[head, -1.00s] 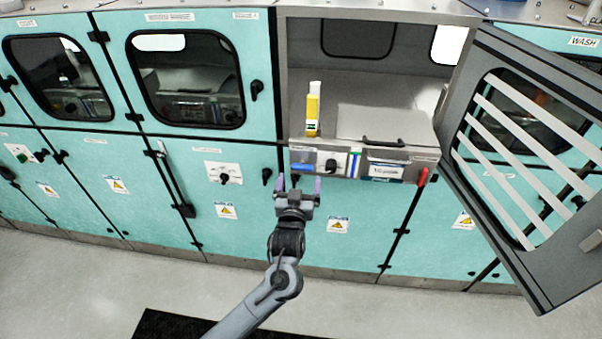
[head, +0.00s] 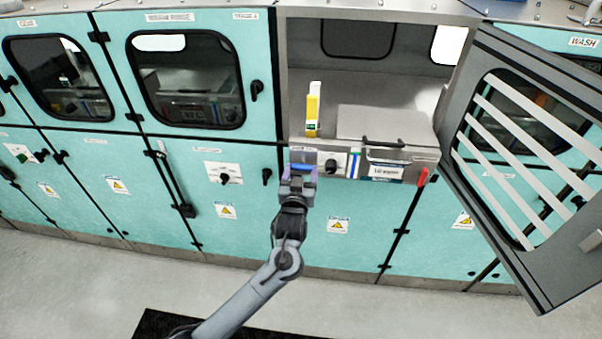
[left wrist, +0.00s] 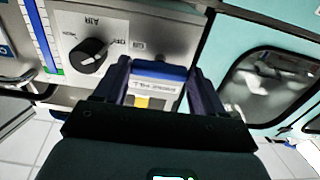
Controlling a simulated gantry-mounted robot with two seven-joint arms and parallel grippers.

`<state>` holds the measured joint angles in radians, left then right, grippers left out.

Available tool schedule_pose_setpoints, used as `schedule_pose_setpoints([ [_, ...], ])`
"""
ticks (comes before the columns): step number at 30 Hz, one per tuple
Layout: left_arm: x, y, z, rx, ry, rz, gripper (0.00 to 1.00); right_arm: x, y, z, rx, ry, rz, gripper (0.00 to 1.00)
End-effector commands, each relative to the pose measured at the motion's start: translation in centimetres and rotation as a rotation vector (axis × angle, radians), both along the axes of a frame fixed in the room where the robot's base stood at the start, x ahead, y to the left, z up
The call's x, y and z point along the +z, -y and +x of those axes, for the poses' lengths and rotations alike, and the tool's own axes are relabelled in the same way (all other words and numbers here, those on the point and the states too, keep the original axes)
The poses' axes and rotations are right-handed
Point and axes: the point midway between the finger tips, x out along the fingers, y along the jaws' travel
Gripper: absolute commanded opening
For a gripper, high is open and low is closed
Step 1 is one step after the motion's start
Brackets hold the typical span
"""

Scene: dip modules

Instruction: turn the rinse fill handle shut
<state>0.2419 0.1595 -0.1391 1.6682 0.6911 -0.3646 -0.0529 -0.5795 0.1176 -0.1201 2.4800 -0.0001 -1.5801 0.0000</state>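The blue rinse fill handle (left wrist: 160,72) is on the front panel, with an upside-down label that seems to read rinse fill below it in the left wrist view. It also shows in the head view (head: 302,167), partly covered by my gripper. My left gripper (head: 300,172) is at the panel, open, with one finger on each side of the handle. Its two dark fingers also show in the left wrist view (left wrist: 158,85). I cannot tell whether they touch the handle. My right gripper is not in view.
A black AIR knob (left wrist: 90,55) sits close beside the handle. A red handle (head: 422,177) is further right on the panel. A yellow and white bottle (head: 313,108) stands above on the ledge. An open slatted door (head: 520,165) juts out at the right.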

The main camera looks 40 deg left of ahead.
Motion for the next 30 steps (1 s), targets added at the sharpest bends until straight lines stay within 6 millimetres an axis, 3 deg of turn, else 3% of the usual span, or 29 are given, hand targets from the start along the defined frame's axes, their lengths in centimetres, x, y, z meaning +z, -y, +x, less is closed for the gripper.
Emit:
schedule_pose_setpoints([
  [1,0.0,0.0,0.0,0.000,0.000,0.000,0.50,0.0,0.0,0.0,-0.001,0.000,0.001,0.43],
  [3,0.0,0.0,0.0,0.000,0.000,0.000,0.40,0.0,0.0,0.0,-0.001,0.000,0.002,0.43],
  [14,0.3,0.0,0.0,0.000,-0.032,0.050,0.40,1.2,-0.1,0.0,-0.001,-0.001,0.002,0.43],
  [30,0.6,0.0,0.0,0.000,-0.261,0.419,0.40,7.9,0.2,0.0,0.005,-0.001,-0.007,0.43],
])
